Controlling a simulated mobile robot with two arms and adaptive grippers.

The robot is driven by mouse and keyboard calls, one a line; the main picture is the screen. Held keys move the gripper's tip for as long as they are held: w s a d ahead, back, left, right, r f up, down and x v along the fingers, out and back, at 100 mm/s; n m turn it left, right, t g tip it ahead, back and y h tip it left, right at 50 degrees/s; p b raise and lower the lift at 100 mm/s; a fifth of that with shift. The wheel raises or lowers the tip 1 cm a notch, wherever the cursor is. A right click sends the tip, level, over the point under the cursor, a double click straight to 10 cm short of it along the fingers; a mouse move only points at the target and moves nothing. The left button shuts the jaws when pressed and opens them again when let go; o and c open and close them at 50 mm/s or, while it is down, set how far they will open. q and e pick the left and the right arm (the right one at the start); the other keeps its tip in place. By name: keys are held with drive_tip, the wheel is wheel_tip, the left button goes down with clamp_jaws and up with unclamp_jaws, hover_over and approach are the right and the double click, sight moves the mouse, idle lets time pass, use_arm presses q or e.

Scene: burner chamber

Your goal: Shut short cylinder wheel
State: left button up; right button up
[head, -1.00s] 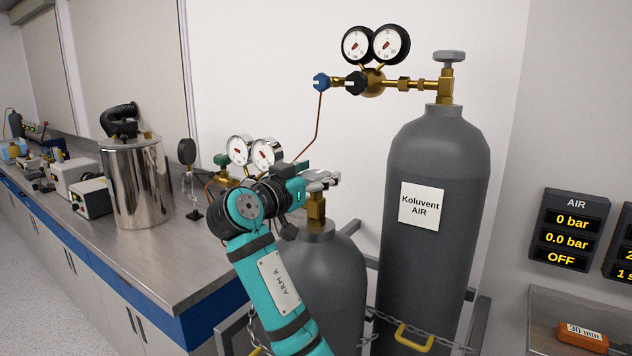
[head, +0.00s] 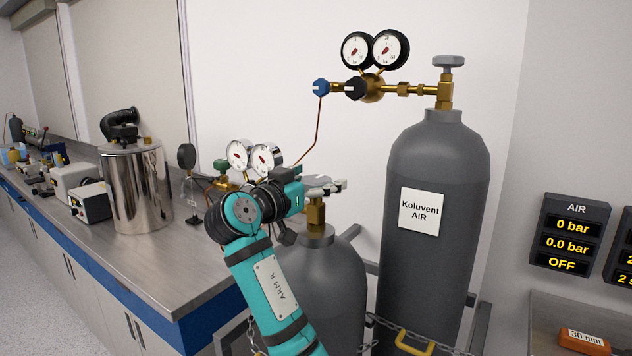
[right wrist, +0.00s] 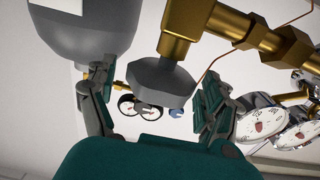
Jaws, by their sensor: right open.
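The short cylinder (head: 322,275) is a dark grey bottle with a brass valve (head: 316,215) on top. Its grey wheel (right wrist: 160,84) shows clearly in the right wrist view, between the two fingers of my right gripper (right wrist: 153,98). The fingers are open, one on each side of the wheel, with visible gaps. In the head view my right gripper (head: 325,186) is at the top of the brass valve, and its fingers largely hide the wheel. My left gripper is not in view.
The tall cylinder (head: 435,270), labelled Koluvent AIR, stands close on the right with its own regulator (head: 374,85). Pressure gauges (head: 252,156) sit just left of my right gripper. A chain (head: 440,342) crosses the cylinders. The AIR panel (head: 570,234) reads 0 bar, OFF.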

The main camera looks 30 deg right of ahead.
drive_tip(key=v, duration=1.2)
drive_tip(key=shift+f, duration=0.1)
